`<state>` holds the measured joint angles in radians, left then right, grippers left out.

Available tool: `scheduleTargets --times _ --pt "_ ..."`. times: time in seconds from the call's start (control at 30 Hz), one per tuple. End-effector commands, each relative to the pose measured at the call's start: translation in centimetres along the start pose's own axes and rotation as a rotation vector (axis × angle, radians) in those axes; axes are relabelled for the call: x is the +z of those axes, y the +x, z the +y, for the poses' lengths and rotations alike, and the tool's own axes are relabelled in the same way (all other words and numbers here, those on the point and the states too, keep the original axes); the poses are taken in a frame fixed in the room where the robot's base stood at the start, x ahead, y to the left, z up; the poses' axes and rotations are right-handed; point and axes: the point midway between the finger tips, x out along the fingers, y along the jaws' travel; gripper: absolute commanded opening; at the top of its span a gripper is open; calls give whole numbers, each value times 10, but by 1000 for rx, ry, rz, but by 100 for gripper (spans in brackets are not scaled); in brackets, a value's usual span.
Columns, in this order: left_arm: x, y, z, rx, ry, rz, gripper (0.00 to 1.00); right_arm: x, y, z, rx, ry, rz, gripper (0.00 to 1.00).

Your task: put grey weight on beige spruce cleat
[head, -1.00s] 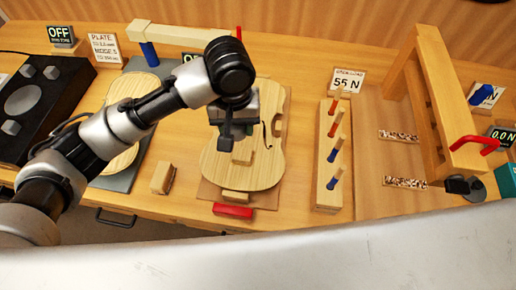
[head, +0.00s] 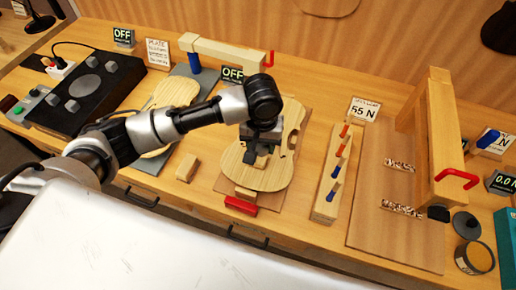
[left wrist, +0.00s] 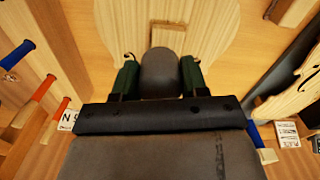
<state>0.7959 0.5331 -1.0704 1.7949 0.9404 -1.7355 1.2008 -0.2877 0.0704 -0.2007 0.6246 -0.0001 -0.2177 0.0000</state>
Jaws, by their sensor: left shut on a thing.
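My left gripper (head: 260,156) is over the middle of the pale violin plate (head: 275,178) in the head view. In the left wrist view its two green-padded fingers (left wrist: 160,78) are shut on the rounded grey weight (left wrist: 160,68). A beige rectangular piece, seemingly the spruce cleat (left wrist: 168,30), lies on the plate just beyond the weight and is partly hidden by it. In the head view my gripper mostly hides the cleat. I cannot tell whether the weight touches it. My right gripper is not in view.
A red-handled clamp (head: 241,205) with a wooden block (head: 246,192) is at the plate's near edge. A loose wooden block (head: 187,168) lies left of it. A rack of red and blue pegs (head: 325,195) stands to the right, then a wooden frame (head: 438,140).

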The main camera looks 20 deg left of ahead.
Motion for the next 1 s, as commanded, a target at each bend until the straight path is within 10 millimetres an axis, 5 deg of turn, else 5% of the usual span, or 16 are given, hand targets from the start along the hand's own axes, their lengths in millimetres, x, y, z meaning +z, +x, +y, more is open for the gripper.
scheduleTargets --times 0.2,0.5,0.87,0.9,1.0 --pt "-6 11 -12 0 1 -1 5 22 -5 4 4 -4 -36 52" --pt "-6 46 -11 1 2 1 5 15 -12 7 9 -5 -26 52" --pt "-6 50 -11 1 2 1 5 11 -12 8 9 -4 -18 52" --pt "-6 51 -11 0 2 0 48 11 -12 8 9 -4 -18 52" --pt "-6 51 -11 0 2 0 64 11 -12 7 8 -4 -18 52"
